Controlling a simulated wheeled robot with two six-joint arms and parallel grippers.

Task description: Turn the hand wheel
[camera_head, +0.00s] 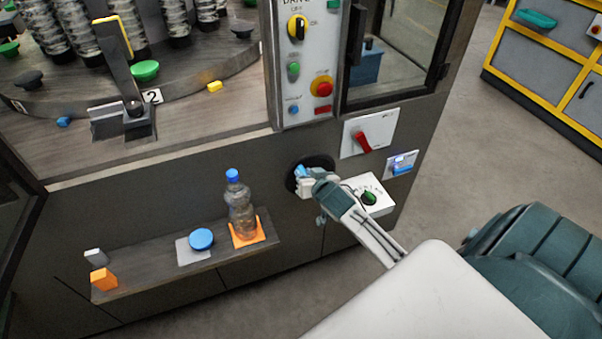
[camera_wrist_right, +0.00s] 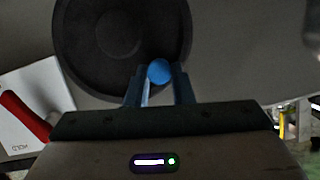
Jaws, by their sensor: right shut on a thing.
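The hand wheel (camera_head: 297,180) is a dark round disc on the front panel of the grey machine, partly hidden by my right gripper in the head view. In the right wrist view the hand wheel (camera_wrist_right: 100,40) fills the upper left, with a blue knob (camera_wrist_right: 159,72) near its lower right rim. My right gripper (camera_head: 303,175) is at the wheel. In the right wrist view its blue fingers (camera_wrist_right: 159,84) stand on either side of the knob and are shut on it. My left gripper is not in view.
A panel with a black-and-yellow knob (camera_head: 298,28) and a red button (camera_head: 322,88) is above the wheel. A red-handled switch (camera_head: 362,141) and a white box with a green knob (camera_head: 369,198) are beside it. A shelf (camera_head: 150,283) with a bottle (camera_head: 240,208) is lower left.

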